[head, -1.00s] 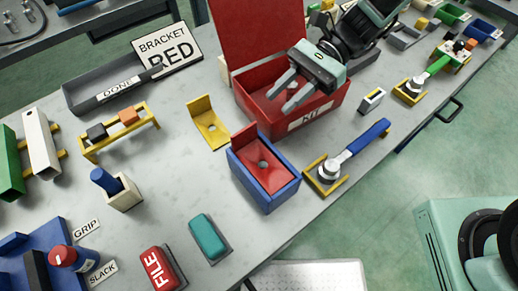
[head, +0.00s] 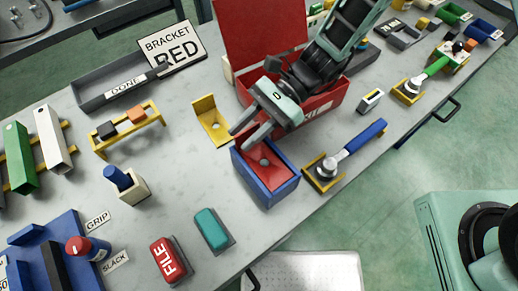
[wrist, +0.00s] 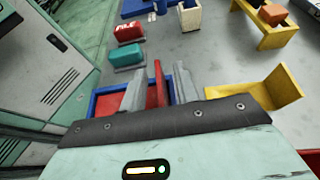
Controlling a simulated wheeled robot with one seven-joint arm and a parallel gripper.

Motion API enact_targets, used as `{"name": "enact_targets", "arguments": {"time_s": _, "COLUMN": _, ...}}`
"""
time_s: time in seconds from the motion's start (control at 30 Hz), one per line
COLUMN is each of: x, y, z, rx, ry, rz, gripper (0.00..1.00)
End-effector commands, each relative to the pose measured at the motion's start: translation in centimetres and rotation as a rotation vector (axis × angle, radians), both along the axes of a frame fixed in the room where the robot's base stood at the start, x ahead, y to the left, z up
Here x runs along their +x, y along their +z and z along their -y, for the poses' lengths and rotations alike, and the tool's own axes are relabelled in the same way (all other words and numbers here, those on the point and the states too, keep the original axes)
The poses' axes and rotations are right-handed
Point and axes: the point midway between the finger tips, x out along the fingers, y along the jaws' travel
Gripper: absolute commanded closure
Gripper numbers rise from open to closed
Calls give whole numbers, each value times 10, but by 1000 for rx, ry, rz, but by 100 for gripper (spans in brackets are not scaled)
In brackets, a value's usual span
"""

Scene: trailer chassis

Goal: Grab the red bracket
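The red bracket (head: 270,170) sits in a blue open-topped box (head: 268,192) near the front edge of the bench. Its flat part with a hole shows in the head view; its upright plate is mostly hidden there by my gripper (head: 240,139). My gripper is open above the box's back edge. In the wrist view the upright plate of the red bracket (wrist: 158,82) stands between the two fingers of my gripper (wrist: 160,80), with gaps showing on both sides. A sign (head: 172,47) reads "BRACKET RED".
A yellow bracket (head: 211,120) stands just left of my gripper. A red open toolbox (head: 325,108) is behind it. A blue-handled tool (head: 355,142) lies in a yellow holder to the right. A teal block (head: 211,228) lies in front. A grey "DONE" tray (head: 90,101) is at the back left.

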Motion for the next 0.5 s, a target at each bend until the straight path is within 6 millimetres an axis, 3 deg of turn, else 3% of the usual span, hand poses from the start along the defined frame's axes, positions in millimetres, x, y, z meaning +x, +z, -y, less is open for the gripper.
{"name": "enact_targets", "arguments": {"time_s": 0.1, "x": 0, "y": 0, "z": 0, "rx": 0, "ry": -1, "rz": 0, "gripper": 72}}
{"name": "enact_targets", "arguments": {"time_s": 0.2, "x": 0, "y": 0, "z": 0, "rx": 0, "ry": -1, "rz": 0, "gripper": 100}}
{"name": "enact_targets", "arguments": {"time_s": 0.5, "x": 0, "y": 1, "z": 0, "rx": 2, "ry": 0, "rz": -1, "gripper": 100}}
